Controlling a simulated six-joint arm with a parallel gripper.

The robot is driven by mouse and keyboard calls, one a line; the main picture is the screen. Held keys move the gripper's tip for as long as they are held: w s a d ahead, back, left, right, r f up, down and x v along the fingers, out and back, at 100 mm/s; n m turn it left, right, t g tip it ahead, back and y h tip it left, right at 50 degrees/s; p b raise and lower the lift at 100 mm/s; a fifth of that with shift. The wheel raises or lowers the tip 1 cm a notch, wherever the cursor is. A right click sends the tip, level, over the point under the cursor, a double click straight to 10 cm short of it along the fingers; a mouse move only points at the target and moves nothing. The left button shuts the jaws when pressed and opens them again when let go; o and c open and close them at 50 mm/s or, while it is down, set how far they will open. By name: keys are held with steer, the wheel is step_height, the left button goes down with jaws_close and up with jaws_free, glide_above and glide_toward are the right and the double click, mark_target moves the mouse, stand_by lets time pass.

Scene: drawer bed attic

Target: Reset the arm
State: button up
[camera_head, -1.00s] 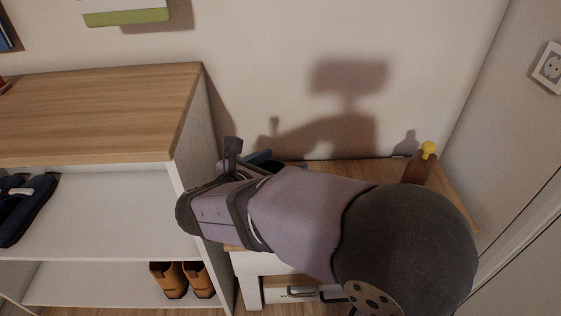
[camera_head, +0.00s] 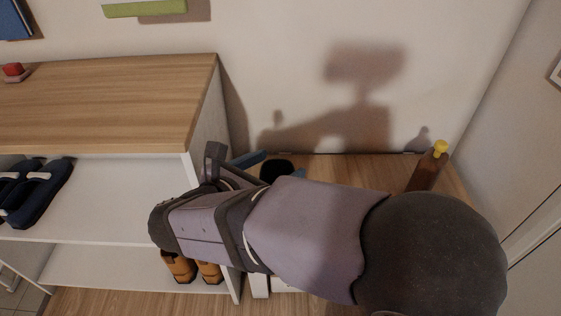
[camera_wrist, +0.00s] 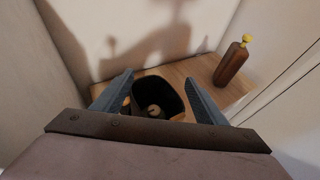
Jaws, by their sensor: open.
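My gripper (camera_wrist: 157,92) is open in the wrist view, with its two blue-grey fingers spread apart. A dark, open-topped container (camera_wrist: 172,90) shows between and beyond the fingers, with something brown and a pale round thing inside. I cannot tell how far the fingers are from it. In the head view my arm stretches left across the low wooden top, and the gripper is largely hidden behind my wrist. The dark container (camera_head: 277,169) shows just beyond it.
A brown bottle with a yellow top (camera_head: 427,170) stands on the low wooden top (camera_head: 375,170), near the right wall. A white shelf unit with a wooden top (camera_head: 110,105) stands at left, holding dark blue slippers (camera_head: 38,192) and orange-brown shoes (camera_head: 180,266). A red item (camera_head: 14,70) sits on it.

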steer(key=w+r+n+t+y+p, duration=0.1)
steer(key=w+r+n+y+p, duration=0.15)
steer(key=w+n+y, duration=0.55)
steer(key=w+r+n+t+y+p, duration=0.1)
steer(key=w+r+n, duration=0.35)
steer(key=n, duration=0.85)
steer(key=s+d+f+n+g+p, duration=0.3)
steer(key=s+d+f+n+g, duration=0.6)
steer(key=s+d+n, duration=0.65)
steer(key=s+f+n+g+h+b, duration=0.1)
steer(key=s+f+n+g, duration=0.3)
steer(key=s+f+n, duration=0.55)
step_height(320, 180, up, 35)
steer(key=s+m+p, duration=0.1)
steer(key=m+p, duration=0.2)
steer(key=p, duration=3.4)
steer(key=shift+f, duration=0.2)
